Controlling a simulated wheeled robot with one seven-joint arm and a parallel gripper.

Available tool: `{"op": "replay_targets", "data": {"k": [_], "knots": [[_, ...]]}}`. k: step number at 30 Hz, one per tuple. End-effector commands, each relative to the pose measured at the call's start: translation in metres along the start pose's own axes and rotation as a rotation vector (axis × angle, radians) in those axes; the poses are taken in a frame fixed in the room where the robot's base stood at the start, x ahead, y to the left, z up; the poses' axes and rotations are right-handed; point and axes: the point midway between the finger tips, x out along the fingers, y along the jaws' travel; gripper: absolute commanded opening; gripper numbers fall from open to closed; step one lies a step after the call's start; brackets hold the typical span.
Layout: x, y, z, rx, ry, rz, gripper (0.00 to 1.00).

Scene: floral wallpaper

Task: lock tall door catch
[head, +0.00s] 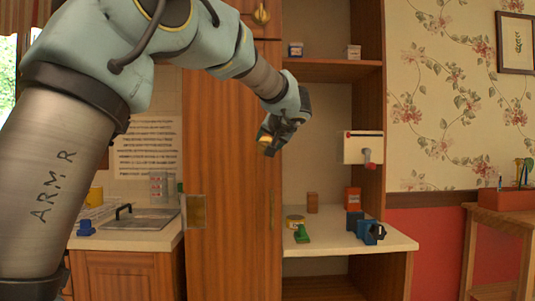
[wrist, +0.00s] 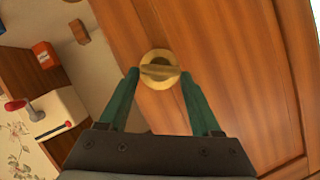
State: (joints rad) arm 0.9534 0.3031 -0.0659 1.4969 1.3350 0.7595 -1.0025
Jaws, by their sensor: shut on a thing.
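The tall wooden door (head: 222,130) stands upright in the middle of the head view; its wood fills much of the wrist view (wrist: 235,60). Its catch is a round brass plate with a raised turning bar (wrist: 158,72), seen between my fingertips in the wrist view. The bar lies nearly level across that picture. In the head view the catch is a small yellowish spot (head: 264,143), partly hidden by my gripper. My gripper (wrist: 160,76) has its two green fingers on either side of the catch and is shut on it.
Open shelves right of the door hold a white box with a red handle (head: 363,148), an orange tin (head: 352,198) and a blue item (head: 371,232). Another brass catch (head: 261,14) is above.

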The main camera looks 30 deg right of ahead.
Motion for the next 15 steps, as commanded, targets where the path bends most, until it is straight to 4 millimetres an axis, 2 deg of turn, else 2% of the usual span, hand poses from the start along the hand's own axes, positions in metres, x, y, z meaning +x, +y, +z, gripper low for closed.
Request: {"op": "replay_targets", "data": {"k": [3, 15], "knots": [[0.0019, 0.0074, 0.0048, 0.104, 0.002, -0.041, 0.09], [0.0024, 0.0123, 0.0059, 0.456, 0.003, -0.188, 0.09]]}}
